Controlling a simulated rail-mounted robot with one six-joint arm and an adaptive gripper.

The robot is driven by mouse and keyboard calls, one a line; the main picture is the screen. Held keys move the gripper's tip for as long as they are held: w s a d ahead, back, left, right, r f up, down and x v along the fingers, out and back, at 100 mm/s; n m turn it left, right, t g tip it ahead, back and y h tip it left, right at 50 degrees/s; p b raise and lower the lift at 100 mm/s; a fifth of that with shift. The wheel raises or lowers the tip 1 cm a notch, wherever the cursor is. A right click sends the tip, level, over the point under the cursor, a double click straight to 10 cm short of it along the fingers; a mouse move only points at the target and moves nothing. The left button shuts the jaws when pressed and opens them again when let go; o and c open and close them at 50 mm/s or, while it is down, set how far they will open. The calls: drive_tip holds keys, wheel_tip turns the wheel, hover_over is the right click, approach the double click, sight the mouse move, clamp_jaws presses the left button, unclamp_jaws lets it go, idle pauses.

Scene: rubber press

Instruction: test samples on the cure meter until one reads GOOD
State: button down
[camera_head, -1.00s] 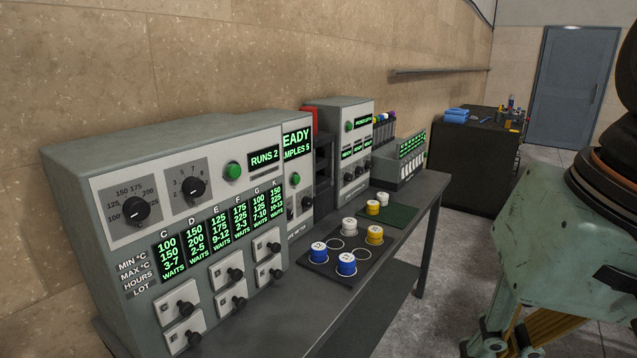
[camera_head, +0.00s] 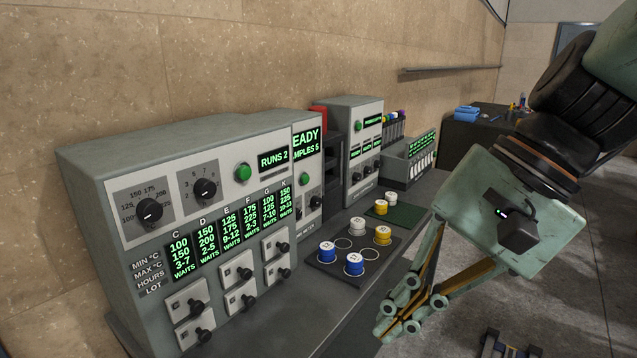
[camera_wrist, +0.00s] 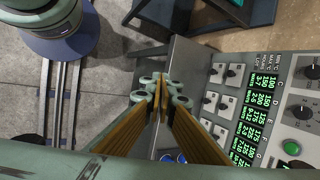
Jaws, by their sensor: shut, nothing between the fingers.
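The cure meter (camera_head: 306,148) stands mid-row on the bench, its display partly hidden; I read "EADY" and "MPLES 5". A dark tray (camera_head: 326,267) with ring marks holds two blue samples (camera_head: 354,265), a white sample (camera_head: 357,226) and a yellow sample (camera_head: 382,235); two rings are empty. A green mat (camera_head: 405,215) behind holds another yellow sample (camera_head: 380,207) and a white one (camera_head: 390,199). My gripper (camera_head: 398,318) is shut and empty, to the right of the tray. In the wrist view my fingertips (camera_wrist: 161,82) meet, with blue tops (camera_wrist: 167,157) partly visible below.
A large oven-like cabinet (camera_head: 130,145) with dials, a "RUNS 2" display and lettered drawers fills the left. A press-like unit (camera_head: 350,125) and a rack (camera_head: 405,158) stand farther back. A dark cabinet (camera_head: 465,145) is beyond. Open floor (camera_head: 585,240) lies right of the bench.

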sight(307, 180)
drive_tip(key=w+a+r+m+y+p, duration=0.1)
drive_tip(key=w+a+m+y, duration=0.25)
drive_tip(key=w, duration=0.45)
drive_tip(key=w+a+r+m+t+y+p, duration=0.15)
drive_tip(key=w+a, duration=0.25)
drive_tip(key=w, duration=0.4)
drive_tip(key=w+a+m+g+y+p, duration=0.1)
drive_tip(key=w+a+m+y, duration=0.25)
drive_tip(key=w, duration=0.45)
drive_tip(key=w+d+f+m+t, duration=0.2)
drive_tip(key=w+m+t, duration=0.1)
drive_tip(key=w, duration=0.5)
drive_tip(key=w+d+f+m+t+p, duration=0.1)
drive_tip(key=w+d+f+m+t, duration=0.1)
drive_tip(key=w, duration=0.7)
drive_tip(key=w+d+f+m+t+p, duration=0.1)
drive_tip(key=w+d+f+m+t, duration=0.2)
drive_tip(key=w+m, duration=0.3)
drive_tip(key=w+f+t+y, duration=0.1)
drive_tip(key=w, duration=0.2)
drive_tip(key=shift+f, duration=0.25)
drive_tip(key=shift+w+a, duration=0.1)
drive_tip(key=shift+a, duration=0.05)
drive_tip(key=shift+b+x, duration=0.9)
drive_tip(key=shift+x, duration=5.95)
